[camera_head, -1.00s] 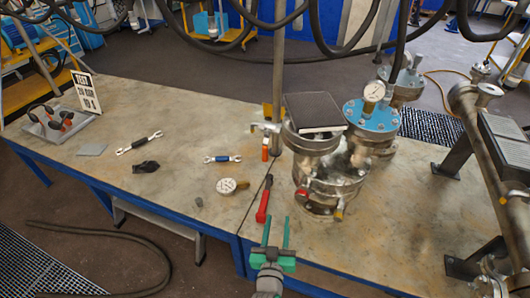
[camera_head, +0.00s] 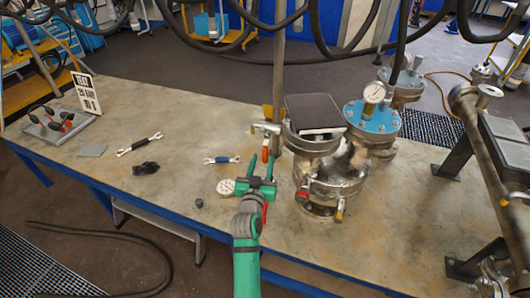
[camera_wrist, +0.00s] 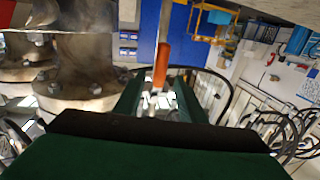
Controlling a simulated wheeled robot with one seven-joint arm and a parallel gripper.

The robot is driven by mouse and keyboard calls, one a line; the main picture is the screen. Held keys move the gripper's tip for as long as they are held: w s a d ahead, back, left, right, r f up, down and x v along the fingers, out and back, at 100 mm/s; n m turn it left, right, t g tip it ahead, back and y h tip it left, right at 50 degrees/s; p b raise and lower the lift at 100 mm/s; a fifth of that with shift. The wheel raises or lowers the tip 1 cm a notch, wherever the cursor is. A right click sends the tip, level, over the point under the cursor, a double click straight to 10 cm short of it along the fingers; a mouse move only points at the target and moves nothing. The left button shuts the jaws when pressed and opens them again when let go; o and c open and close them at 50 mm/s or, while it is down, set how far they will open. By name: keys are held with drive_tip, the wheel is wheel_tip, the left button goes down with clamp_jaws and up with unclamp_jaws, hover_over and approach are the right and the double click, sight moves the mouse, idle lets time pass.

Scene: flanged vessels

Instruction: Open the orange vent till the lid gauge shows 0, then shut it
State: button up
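The orange vent handle (camera_head: 265,153) hangs upright below a small valve at the left side of the flanged vessel (camera_head: 328,178). In the wrist view the orange handle (camera_wrist: 161,65) stands upright beyond and between my two fingers. My gripper (camera_head: 262,160) is open, its green fingers apart on either side of the handle's line; I cannot tell whether they touch it. The gripper also shows in the wrist view (camera_wrist: 157,92). The lid gauge (camera_head: 374,91) stands on the blue bolted lid (camera_head: 371,117); its needle is too small to read.
A dark book-like block (camera_head: 314,112) lies on the near flange. A loose gauge (camera_head: 226,187), a blue-handled wrench (camera_head: 222,160) and a black object (camera_head: 146,167) lie on the table (camera_head: 190,130). A metal post (camera_head: 279,70) rises beside the vent. Pipework (camera_head: 485,150) stands at right.

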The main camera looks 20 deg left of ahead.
sight(265, 154)
drive_tip(key=shift+w+a, duration=0.25)
drive_tip(key=shift+w, duration=1.1)
drive_tip(key=shift+w+a, duration=0.2)
drive_tip(key=shift+w, duration=1.15)
clamp_jaws()
